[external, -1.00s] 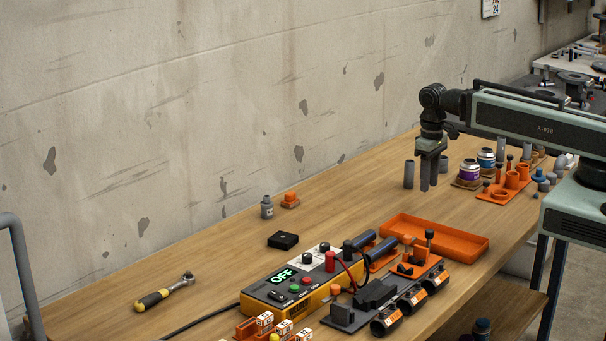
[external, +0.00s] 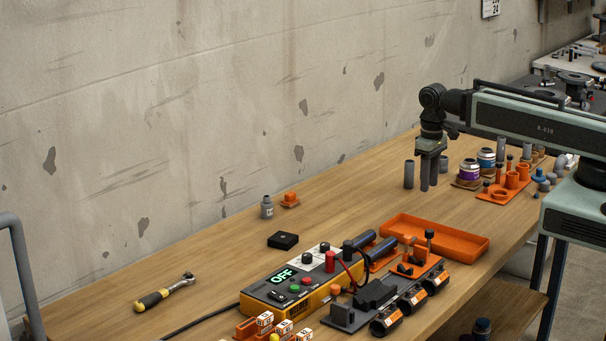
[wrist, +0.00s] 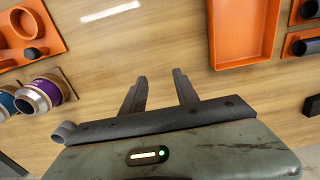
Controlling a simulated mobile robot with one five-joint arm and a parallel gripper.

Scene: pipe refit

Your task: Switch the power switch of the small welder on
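The small welder (external: 318,294) is a yellow and grey box on the bench in the external view. Its green display (external: 283,276) reads OFF. A black power switch (external: 278,297) sits on its top face near the display, beside a green and a red button. My gripper (external: 429,187) points down over the bench, well to the upper right of the welder, beyond the orange tray. In the wrist view my gripper (wrist: 161,80) shows two fingers apart with bare wood between them. It is open and empty. The welder's switch is not in the wrist view.
An orange tray (external: 468,251) lies between my gripper and the welder; it also shows in the wrist view (wrist: 243,68). Tins (external: 468,172) and an orange holder (external: 497,193) stand right of my gripper. A grey tube (external: 409,174) stands close on its left. A ratchet (external: 165,291) lies at left.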

